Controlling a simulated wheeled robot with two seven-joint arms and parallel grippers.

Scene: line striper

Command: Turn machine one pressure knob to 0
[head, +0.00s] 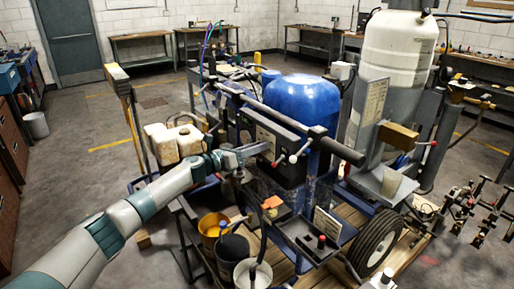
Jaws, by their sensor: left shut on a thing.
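Machine one, the line striper with a blue tank (302,100), stands in the middle of the head view. Its dark control panel (283,145) faces me below a long black handlebar. My left arm reaches in from the left, and my left gripper (266,149) is at the left part of this panel. Its jaws are shut on a small part there, which I take to be the pressure knob. The fingers hide the knob, so its setting cannot be read. A red-tipped lever shows just right of and below the fingertips. My right gripper is not in view.
The black handlebar (335,148) passes close above and right of the gripper. Buckets, including a yellow one (209,232), stand below the arm. A large white tank (398,48) stands behind right. A wheel (377,243) is at lower right. Open floor lies at left.

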